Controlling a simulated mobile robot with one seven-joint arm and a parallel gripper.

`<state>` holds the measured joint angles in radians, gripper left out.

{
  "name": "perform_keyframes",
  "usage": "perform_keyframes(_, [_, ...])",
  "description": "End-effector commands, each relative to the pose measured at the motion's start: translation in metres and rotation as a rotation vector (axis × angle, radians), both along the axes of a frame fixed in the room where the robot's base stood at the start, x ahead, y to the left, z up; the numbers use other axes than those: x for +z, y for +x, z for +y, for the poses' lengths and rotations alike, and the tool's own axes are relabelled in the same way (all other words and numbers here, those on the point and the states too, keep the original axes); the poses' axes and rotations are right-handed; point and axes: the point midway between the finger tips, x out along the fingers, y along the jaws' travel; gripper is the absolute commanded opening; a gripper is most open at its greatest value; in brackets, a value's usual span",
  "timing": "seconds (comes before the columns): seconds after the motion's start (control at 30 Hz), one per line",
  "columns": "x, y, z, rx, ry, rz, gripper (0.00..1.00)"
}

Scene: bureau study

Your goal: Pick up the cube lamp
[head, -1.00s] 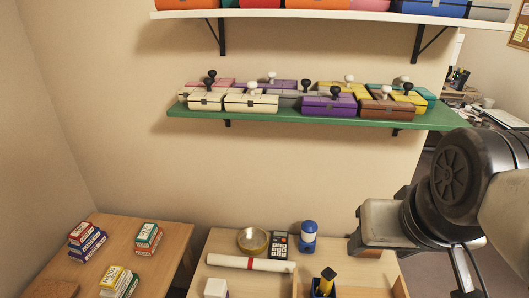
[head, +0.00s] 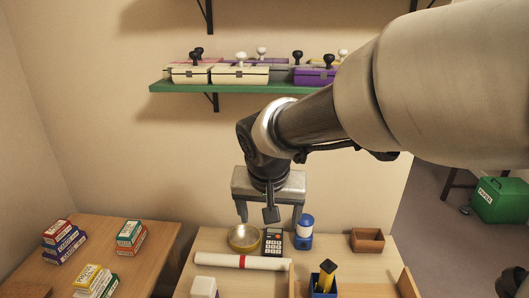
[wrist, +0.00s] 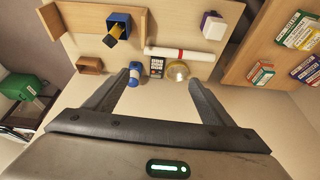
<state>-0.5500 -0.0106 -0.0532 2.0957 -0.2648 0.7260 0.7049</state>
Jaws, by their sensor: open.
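The likely cube lamp (head: 203,287) is a small white block near the bottom edge of the head view, at the front left of the desk. In the wrist view the white cube (wrist: 213,27) shows with a purple part below it, near the top right. My gripper (head: 270,212) is open and empty, above the back of the desk. The cube lamp is in front of it and to its left, well apart from it. In the wrist view the open fingers (wrist: 164,76) point towards the calculator and the brass dish.
The desk holds a brass dish (head: 244,238), a calculator (head: 273,241), a blue-and-white cylinder (head: 305,231), a rolled paper (head: 240,262), a blue pen cup (head: 323,285) and a brown tray (head: 367,239). A green shelf (head: 180,87) with boxes hangs above. Another table (head: 110,235) with boxes stands left.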

Motion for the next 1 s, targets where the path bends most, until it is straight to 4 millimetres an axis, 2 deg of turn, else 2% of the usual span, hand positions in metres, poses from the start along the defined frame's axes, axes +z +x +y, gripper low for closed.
perform_keyframes(0.03, [-0.052, 0.008, 0.036, 0.020, -0.012, 0.013, 0.77])
perform_keyframes(0.1, [-0.097, 0.015, 0.080, 0.025, -0.017, 0.013, 0.77])
perform_keyframes(0.2, [-0.154, 0.016, 0.135, 0.033, -0.023, 0.008, 0.77])
perform_keyframes(0.3, [-0.197, 0.011, 0.175, 0.040, -0.025, 0.001, 0.77])
perform_keyframes(0.4, [-0.223, 0.005, 0.199, 0.044, -0.025, -0.004, 0.77])
perform_keyframes(0.57, [-0.243, 0.006, 0.209, 0.041, -0.023, -0.006, 0.77])
perform_keyframes(1.0, [-0.326, 0.040, 0.208, 0.041, -0.024, -0.004, 0.77])
